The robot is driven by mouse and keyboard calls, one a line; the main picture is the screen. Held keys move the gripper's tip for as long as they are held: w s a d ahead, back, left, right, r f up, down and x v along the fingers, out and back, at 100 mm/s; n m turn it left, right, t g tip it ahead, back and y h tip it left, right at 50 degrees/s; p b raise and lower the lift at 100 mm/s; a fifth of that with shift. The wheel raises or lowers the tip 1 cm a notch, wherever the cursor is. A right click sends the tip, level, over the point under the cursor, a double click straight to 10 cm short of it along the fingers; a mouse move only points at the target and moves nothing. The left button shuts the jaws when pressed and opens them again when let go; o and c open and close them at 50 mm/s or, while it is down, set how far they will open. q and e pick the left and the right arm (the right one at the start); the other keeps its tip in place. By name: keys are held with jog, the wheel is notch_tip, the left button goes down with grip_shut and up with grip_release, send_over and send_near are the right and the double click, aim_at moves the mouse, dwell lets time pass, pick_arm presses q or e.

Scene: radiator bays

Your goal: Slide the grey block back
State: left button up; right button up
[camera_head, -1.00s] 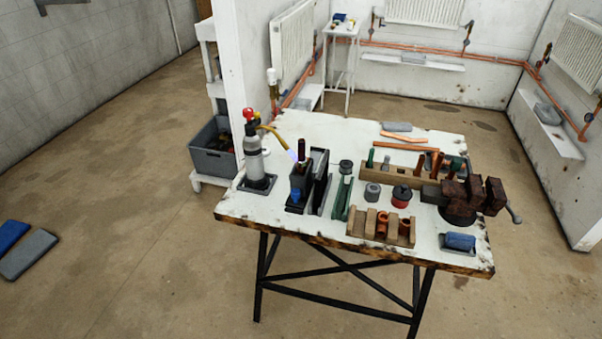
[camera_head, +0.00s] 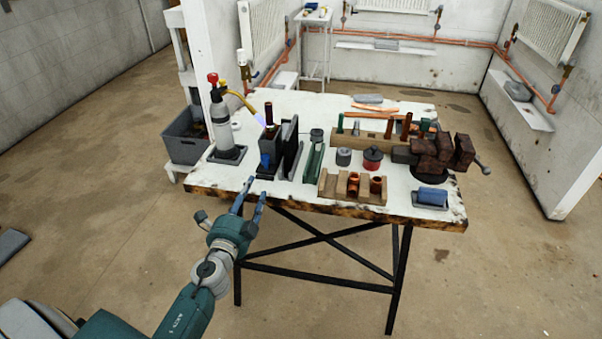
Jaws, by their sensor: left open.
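A flat light-grey block (camera_head: 367,98) lies near the back edge of the white workbench (camera_head: 225,176). Dark grey upright plates (camera_head: 291,148) stand at the left of the bench, beside a dark holder (camera_head: 268,147). I cannot tell for certain which of these is the task's grey block. My left gripper (camera_head: 252,191) is open and empty at the bench's front left edge, in front of the holder and plates and apart from the light-grey block. My right gripper is not in view.
A torch with a lit flame (camera_head: 218,125) stands left of the holder, its nozzle pointing toward it. A green channel (camera_head: 313,162), wooden racks (camera_head: 328,187) and a vise (camera_head: 437,158) crowd the bench. A grey crate (camera_head: 185,138) is at left.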

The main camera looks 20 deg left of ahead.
aim_at(264, 162)
pick_arm(q)
jog(key=shift+t, duration=0.3)
jog(key=w, duration=0.2)
jog(key=w+r, duration=0.1)
jog(key=w+a, duration=0.1)
jog(key=w, duration=0.1)
jog(key=shift+w+r, duration=0.25)
jog(key=shift+w, duration=0.1)
jog(key=x, duration=0.4)
jog(key=shift+w+a+f, duration=0.15)
jog(key=shift+w, duration=0.55)
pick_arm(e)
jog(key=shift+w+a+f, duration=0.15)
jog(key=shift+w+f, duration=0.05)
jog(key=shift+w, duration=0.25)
pick_arm(q)
grip_shut()
